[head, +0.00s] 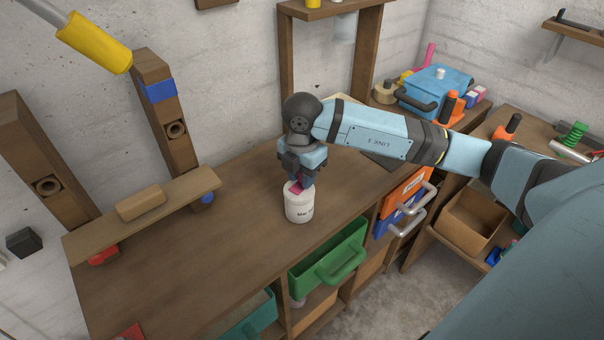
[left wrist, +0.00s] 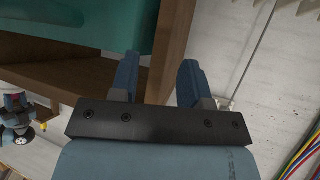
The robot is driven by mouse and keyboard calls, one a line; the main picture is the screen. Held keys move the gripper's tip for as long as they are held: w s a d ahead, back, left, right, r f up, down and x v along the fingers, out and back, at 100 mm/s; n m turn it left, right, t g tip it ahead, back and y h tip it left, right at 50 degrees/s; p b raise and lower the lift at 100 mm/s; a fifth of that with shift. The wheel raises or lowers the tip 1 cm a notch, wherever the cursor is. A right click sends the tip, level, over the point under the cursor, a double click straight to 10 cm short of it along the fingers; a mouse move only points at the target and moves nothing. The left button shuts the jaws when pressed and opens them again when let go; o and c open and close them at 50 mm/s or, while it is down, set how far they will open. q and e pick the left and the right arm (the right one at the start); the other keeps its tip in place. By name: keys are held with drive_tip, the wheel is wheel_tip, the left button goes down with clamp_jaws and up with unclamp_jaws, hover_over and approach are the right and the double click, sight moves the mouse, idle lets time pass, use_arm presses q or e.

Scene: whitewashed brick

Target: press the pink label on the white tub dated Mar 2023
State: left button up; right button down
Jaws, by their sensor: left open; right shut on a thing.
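The white tub (head: 299,208) stands upright on the wooden workbench. Dark print beginning "Mar" shows on its front; the rest is too small to read. The pink label (head: 296,188) is at the top of the tub, partly hidden by my right gripper (head: 301,182). That gripper points down right over the tub, shut on the pink label. Whether the label lies flat against the tub cannot be told. My left gripper (left wrist: 158,70) is open and empty in the left wrist view, near a wooden shelf; it is not in the head view.
A green drawer (head: 330,258) stands open below the bench edge, with orange (head: 405,190) and blue (head: 402,214) drawers to its right. A wooden plank (head: 145,214) with a block is at left. The bench left of the tub is clear.

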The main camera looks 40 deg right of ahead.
drive_tip(key=c, duration=0.8)
unclamp_jaws()
wheel_tip(320, 180, up, 14)
drive_tip(key=shift+f, duration=0.1)
